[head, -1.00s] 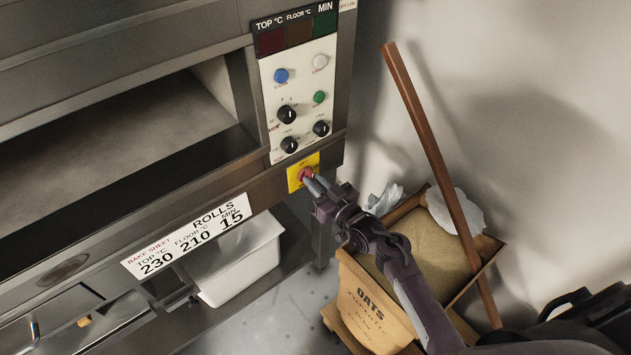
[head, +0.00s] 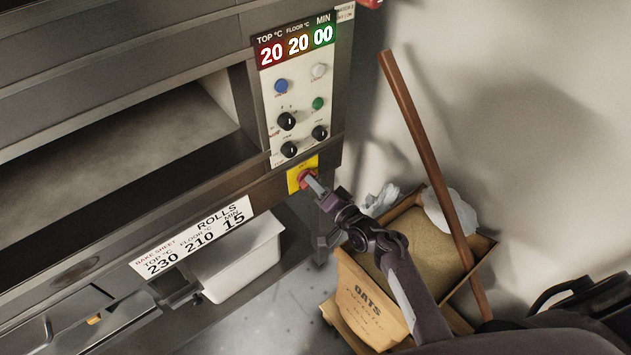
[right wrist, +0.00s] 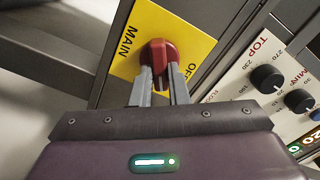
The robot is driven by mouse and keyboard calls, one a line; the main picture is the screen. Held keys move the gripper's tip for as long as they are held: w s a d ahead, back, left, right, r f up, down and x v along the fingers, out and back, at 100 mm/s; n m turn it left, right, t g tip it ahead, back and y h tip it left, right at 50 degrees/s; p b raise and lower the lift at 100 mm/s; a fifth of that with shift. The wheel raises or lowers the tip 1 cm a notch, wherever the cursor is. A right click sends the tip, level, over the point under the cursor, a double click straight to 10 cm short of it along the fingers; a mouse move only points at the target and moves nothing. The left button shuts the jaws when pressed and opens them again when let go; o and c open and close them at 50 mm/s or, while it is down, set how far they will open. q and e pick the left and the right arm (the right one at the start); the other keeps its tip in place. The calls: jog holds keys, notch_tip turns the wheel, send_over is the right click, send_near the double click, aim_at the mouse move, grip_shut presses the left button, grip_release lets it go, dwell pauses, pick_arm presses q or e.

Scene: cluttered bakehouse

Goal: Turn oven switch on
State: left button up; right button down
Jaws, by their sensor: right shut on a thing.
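The oven's main switch is a red knob (head: 306,179) on a yellow plate (head: 293,180), low on the front below the control panel. In the right wrist view the red knob (right wrist: 160,56) sits on the yellow plate (right wrist: 140,32) marked MAIN. My right gripper (head: 314,184) is shut on the red knob, one finger on each side of it (right wrist: 160,84). The oven display (head: 298,42) is lit and reads 20, 20 and 00. My left gripper is not in view.
The control panel (head: 300,98) has several knobs and buttons above the switch. A box (head: 480,251) with an oats sack (head: 366,306) and a leaning wooden pole (head: 430,150) stand at the right, close to my right arm. A white bin (head: 240,262) sits under the oven.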

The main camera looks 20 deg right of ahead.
jog(key=shift+f+m+p, duration=0.2)
jog(key=shift+m+p, duration=0.7)
jog(key=shift+m, duration=2.3)
jog(key=c, duration=1.4)
grip_release()
jog(key=shift+d, duration=0.1)
jog(key=v, duration=0.7)
jog(key=shift+s, duration=0.4)
jog(key=shift+d, duration=0.1)
